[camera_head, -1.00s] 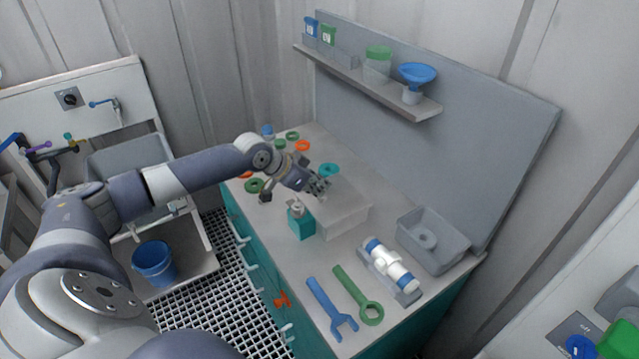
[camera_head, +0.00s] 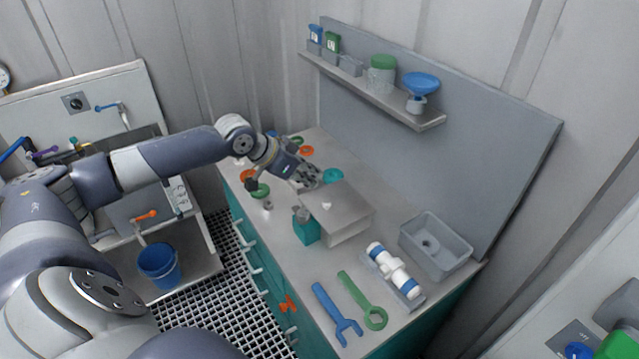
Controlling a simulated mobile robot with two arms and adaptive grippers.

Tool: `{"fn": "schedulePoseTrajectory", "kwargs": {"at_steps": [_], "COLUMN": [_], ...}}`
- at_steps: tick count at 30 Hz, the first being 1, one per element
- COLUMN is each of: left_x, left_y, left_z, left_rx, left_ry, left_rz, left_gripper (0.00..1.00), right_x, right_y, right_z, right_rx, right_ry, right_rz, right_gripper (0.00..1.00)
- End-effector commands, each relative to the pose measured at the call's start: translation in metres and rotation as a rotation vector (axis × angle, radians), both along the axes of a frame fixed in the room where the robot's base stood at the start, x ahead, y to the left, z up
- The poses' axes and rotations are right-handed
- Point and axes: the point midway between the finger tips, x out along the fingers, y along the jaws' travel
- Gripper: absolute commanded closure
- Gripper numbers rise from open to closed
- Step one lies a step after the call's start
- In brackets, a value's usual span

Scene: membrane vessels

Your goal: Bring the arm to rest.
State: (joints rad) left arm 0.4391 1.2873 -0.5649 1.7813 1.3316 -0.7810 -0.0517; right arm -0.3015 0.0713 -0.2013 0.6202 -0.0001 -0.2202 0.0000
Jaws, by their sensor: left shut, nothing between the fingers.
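My left arm comes in from the left and reaches over the far part of the workbench (camera_head: 290,262). Its gripper (camera_head: 312,184) is shut and empty, just above or beside the far left edge of a grey box (camera_head: 345,210). I cannot tell whether it touches the box. A small teal container (camera_head: 306,230) stands against the near left side of the box. My right gripper is not in view.
A blue wrench (camera_head: 334,312), a green ring wrench (camera_head: 362,302), a white cartridge (camera_head: 394,269) and a grey tray (camera_head: 436,245) occupy the near bench. Coloured rings (camera_head: 333,175) lie farther back. A shelf (camera_head: 372,88) hangs above. A blue bucket (camera_head: 159,264) stands left.

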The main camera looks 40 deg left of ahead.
Motion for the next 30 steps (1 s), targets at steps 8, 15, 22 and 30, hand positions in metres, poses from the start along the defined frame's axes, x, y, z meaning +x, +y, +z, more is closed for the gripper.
{"fn": "schedulePoseTrajectory", "kwargs": {"at_steps": [8, 15, 22, 30], "left_x": [-0.023, -0.029, -0.031, -0.079], "left_y": [0.011, 0.012, 0.005, -0.09], "left_z": [0.022, 0.03, 0.024, -0.07], "left_rx": [0.003, 0.0, -0.001, 0.028], "left_ry": [0.001, 0.001, 0.01, 0.118], "left_rz": [0.001, 0.0, -0.013, -0.195], "left_gripper": [1.0, 1.0, 1.0, 1.0], "right_x": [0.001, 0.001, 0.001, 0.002], "right_y": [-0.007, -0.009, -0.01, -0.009], "right_z": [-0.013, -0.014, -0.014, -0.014], "right_rx": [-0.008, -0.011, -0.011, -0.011], "right_ry": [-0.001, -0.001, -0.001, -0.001], "right_rz": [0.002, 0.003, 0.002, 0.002], "right_gripper": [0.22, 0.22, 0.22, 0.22]}}
